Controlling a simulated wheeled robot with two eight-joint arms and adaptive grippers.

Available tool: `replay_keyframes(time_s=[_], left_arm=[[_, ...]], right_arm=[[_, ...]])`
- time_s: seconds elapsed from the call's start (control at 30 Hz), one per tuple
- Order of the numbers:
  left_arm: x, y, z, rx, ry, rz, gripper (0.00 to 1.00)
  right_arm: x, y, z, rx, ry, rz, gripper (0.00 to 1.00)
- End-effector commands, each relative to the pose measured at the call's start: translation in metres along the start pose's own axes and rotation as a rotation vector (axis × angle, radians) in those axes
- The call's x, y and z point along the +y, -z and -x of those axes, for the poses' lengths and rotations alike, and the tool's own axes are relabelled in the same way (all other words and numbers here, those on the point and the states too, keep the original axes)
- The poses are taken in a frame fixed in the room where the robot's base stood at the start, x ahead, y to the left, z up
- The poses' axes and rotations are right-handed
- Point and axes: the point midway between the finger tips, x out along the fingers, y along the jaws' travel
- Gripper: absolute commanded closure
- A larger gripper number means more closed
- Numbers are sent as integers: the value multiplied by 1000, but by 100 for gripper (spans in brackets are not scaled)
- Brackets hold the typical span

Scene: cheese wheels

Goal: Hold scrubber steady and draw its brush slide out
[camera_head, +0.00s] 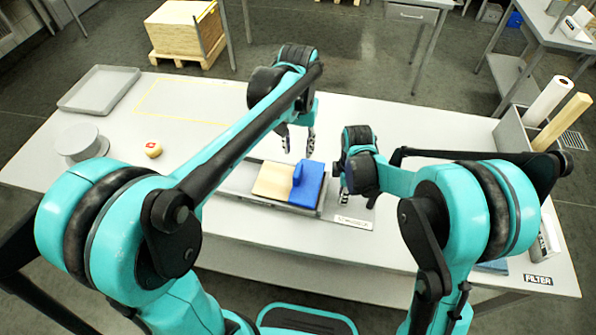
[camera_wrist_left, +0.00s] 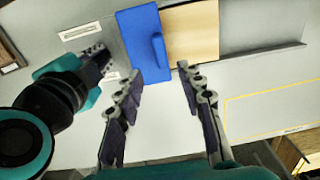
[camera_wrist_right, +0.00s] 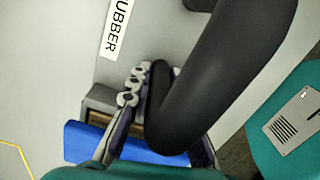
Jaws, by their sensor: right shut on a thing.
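The scrubber's long grey housing (camera_head: 240,196) lies on the table. A tan slab (camera_head: 272,182) and a blue block (camera_head: 312,184) with a raised blue rib lie along it; I cannot tell which part is the brush slide. My left gripper (camera_head: 298,140) is open and empty, above and behind the blue block; in the left wrist view its fingers (camera_wrist_left: 160,72) point toward the rib (camera_wrist_left: 158,55). My right gripper (camera_head: 344,193) is shut at the scrubber's right end. In the right wrist view a dark rounded part hides one finger and the exact contact.
A label (camera_head: 353,222) lies right of the scrubber. A grey tray (camera_head: 75,103), a round grey stand (camera_head: 92,152), a small yellow-and-red piece (camera_head: 153,149) and a yellow outline (camera_head: 140,112) are on the left. A grey bin (camera_head: 511,132) with rolls stands at right.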

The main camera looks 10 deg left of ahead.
Motion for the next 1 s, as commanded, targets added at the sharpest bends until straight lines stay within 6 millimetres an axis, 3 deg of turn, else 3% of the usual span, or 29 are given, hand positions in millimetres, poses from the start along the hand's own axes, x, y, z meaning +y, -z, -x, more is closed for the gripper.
replay_keyframes(time_s=[0.4, 0.6, 1.0], left_arm=[[0, 0, -77, 0, 0, -1, 62], [0, 0, -105, 1, 0, -1, 62], [0, -1, -115, 1, 0, -1, 62]], right_arm=[[0, 0, 0, -1, -1, -1, 100], [0, -1, 0, -1, -1, -1, 100], [0, -1, 0, -2, -1, -1, 100]])
